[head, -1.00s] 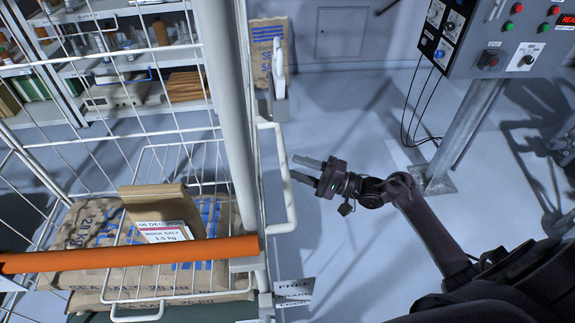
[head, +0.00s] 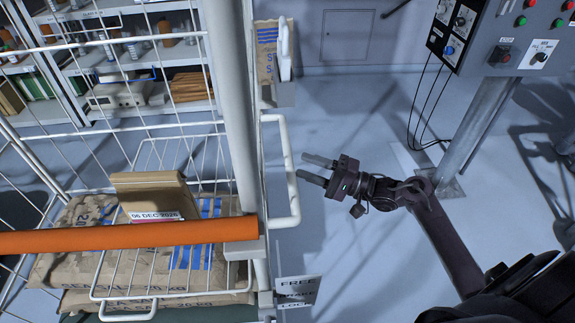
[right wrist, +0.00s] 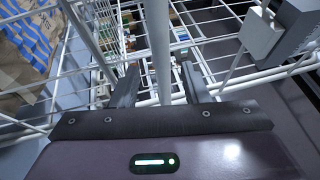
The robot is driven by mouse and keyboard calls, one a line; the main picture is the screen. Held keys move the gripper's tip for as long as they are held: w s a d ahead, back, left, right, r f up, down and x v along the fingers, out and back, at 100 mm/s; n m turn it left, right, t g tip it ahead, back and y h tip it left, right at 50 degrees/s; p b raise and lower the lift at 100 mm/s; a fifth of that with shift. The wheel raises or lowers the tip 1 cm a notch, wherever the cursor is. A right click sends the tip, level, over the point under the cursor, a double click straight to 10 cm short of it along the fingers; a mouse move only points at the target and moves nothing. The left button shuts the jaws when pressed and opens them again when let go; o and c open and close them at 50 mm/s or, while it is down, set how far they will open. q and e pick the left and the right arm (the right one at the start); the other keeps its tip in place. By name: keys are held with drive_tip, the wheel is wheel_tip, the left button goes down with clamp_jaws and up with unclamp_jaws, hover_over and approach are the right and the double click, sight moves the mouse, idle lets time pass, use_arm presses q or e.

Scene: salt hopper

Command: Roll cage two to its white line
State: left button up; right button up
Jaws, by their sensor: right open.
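A roll cage of white wire with a grey-white post (head: 228,110) and an orange bar (head: 110,238) fills the left of the head view. I see no number on it. A white loop handle (head: 291,190) sticks out from its right side. My right gripper (head: 301,168) is open and empty just right of this handle, fingers pointing at it. In the right wrist view a white upright bar (right wrist: 158,45) shows between the fingertips (right wrist: 160,88); I cannot tell whether they reach around it. My left gripper and a white floor line are not in view.
Brown salt sacks (head: 80,262) and a dated rock salt bag (head: 152,195) lie in the cage. A brake sign (head: 297,291) hangs at its lower right. Shelves (head: 150,62) stand behind. A control panel (head: 505,38) on a post is at right. Floor between is clear.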

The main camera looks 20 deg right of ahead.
drive_tip(key=p+x, duration=0.1)
drive_tip(key=x, duration=0.6)
drive_tip(key=shift+r, duration=0.1)
drive_tip(key=shift+c, duration=0.2)
clamp_jaws()
